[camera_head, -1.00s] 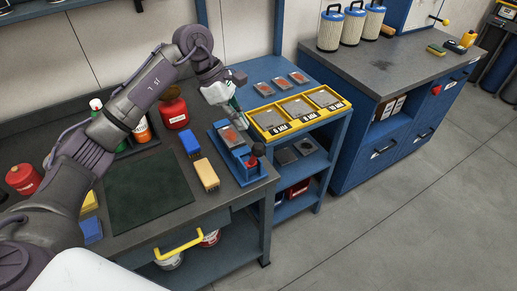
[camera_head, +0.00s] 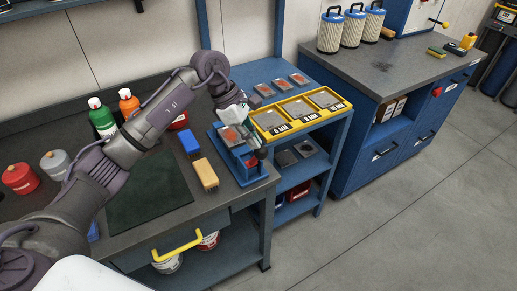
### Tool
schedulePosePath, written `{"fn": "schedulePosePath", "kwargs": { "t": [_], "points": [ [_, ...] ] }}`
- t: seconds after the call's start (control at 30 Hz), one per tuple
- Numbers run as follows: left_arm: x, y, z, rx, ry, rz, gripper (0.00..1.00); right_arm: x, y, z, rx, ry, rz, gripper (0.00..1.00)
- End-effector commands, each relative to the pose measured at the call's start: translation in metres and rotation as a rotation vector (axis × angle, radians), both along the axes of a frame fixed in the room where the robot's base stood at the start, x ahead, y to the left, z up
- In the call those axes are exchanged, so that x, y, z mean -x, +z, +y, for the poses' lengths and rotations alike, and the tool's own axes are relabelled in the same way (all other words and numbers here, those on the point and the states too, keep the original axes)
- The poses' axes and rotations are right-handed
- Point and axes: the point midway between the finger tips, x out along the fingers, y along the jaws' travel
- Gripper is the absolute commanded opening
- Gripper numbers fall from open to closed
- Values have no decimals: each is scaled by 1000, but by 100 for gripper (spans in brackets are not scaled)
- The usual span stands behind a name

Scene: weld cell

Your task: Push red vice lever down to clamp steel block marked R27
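The blue vice (camera_head: 243,173) stands at the right end of the dark workbench. A grey block with an orange-red mark (camera_head: 229,135) sits in it; the mark is too small to read. The vice's red lever (camera_head: 252,162) is at its front right, with a dark knob at its top, partly hidden by my gripper. My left gripper (camera_head: 254,146) points down over the front of the vice, at or just above the lever knob. I cannot tell if it touches, nor whether its fingers are open or shut. My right gripper is out of view.
Blue (camera_head: 190,144) and yellow (camera_head: 205,173) brushes lie left of the vice. A yellow tray (camera_head: 284,129) with grey compartments stands right, with several marked blocks (camera_head: 281,83) behind it. Bottles (camera_head: 103,120) and cans stand at the bench's back left. The dark green mat (camera_head: 150,190) is clear.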

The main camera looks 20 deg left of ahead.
Motion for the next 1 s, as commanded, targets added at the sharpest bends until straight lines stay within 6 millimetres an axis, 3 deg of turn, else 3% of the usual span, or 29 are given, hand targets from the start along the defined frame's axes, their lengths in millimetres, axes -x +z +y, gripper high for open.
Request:
{"fn": "schedulePosePath", "kwargs": {
  "t": [0.33,0.7,1.0],
  "points": [
    [0,-9,1,-5,3,5,0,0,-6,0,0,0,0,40],
    [0,-49,2,-6,3,3,0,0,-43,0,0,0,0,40],
    [0,-46,1,-3,1,3,0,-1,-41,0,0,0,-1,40]
  ]
}}
